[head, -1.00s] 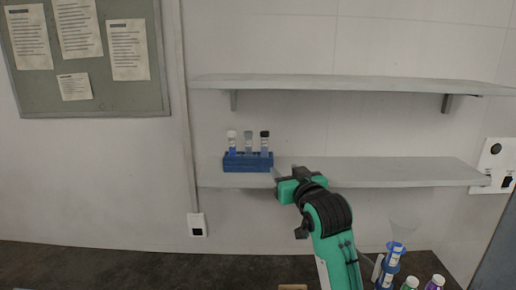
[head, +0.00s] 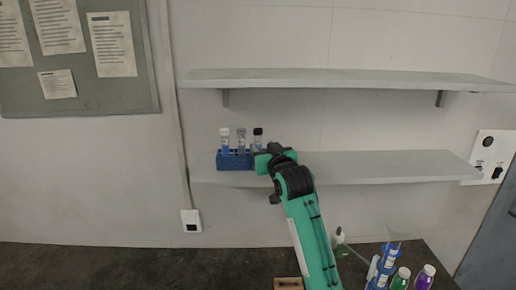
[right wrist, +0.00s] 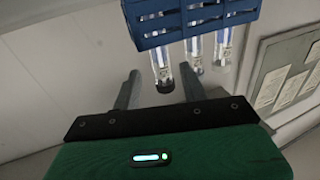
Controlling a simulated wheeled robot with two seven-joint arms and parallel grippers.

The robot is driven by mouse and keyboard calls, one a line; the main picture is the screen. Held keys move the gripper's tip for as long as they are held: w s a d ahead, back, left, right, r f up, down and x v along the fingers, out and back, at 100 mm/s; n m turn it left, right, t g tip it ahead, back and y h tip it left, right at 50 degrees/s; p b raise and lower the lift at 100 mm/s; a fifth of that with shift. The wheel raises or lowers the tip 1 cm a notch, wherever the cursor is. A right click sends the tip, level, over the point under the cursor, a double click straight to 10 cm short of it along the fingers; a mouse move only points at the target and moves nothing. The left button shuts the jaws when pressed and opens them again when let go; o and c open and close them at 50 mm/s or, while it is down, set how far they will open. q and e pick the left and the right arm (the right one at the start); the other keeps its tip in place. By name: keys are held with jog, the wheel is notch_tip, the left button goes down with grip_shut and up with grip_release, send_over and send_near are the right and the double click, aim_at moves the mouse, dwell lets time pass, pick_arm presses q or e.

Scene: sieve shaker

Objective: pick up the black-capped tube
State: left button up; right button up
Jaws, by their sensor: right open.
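The black-capped tube (head: 258,135) stands upright in the right end of a blue rack (head: 234,162) on the lower shelf. My right gripper (head: 266,151) is at the rack's right end, beside this tube, and hides part of it. In the right wrist view, which shows the scene upside down, the black-capped tube (right wrist: 160,66) points its cap between the two open fingers of my right gripper (right wrist: 158,84). The fingers appear apart from the tube on both sides. The blue rack (right wrist: 190,22) is beyond the fingertips. My left gripper is not in view.
A white-capped tube (head: 225,138) and a grey-capped tube (head: 241,138) stand in the same rack. The lower shelf (head: 390,167) is clear to the right. The upper shelf (head: 340,78) is empty. Bottles (head: 401,277) stand on the dark counter (head: 120,268) below.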

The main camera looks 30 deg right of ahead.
aim_at(259, 144)
jog(key=w+p, duration=0.3)
jog(key=w, duration=0.1)
jog(key=shift+d, duration=0.15)
jog(key=shift+w+d+f, duration=0.1)
jog(key=shift+w, duration=0.2)
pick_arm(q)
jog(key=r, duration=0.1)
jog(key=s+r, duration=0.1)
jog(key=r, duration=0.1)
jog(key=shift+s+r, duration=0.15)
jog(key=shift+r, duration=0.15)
pick_arm(e)
grip_shut()
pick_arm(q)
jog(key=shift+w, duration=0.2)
